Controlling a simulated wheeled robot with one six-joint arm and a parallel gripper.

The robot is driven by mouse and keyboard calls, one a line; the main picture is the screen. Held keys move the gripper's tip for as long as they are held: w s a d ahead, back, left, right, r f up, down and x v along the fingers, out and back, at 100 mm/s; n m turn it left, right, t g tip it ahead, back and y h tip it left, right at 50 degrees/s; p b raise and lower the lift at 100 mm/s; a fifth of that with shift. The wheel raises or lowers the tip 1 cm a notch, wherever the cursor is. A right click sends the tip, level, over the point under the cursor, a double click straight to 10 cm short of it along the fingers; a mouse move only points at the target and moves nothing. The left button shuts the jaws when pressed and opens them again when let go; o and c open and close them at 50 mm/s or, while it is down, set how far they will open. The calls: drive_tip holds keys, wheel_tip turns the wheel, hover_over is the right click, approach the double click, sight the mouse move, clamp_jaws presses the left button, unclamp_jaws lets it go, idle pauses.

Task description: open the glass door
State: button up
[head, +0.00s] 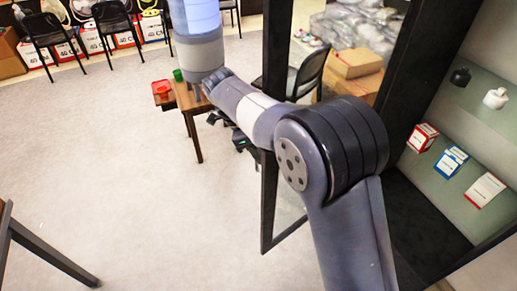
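The glass door (268,205) has a black frame and stands swung out from a dark-framed display cabinet (410,75) at the right. Clutter behind it shows through the pane. My arm crosses in front of the door and hides much of its middle. My gripper (241,141) is dark and small, beside the door's outer left edge. My forearm partly covers it. I cannot tell whether its fingers are open or shut, or whether they touch the door.
Cabinet shelves hold small boxes (422,137) and a white bottle (495,98). A small wooden table (196,133) with red and green items stands beyond my forearm. Black chairs (47,33) line the back. A dark leg (50,255) stands at lower left. The left-centre floor is clear.

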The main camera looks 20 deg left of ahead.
drive_tip(key=v, duration=1)
drive_tip(key=shift+r, duration=0.4)
drive_tip(key=shift+a, duration=0.15)
drive_tip(key=shift+c, duration=0.4)
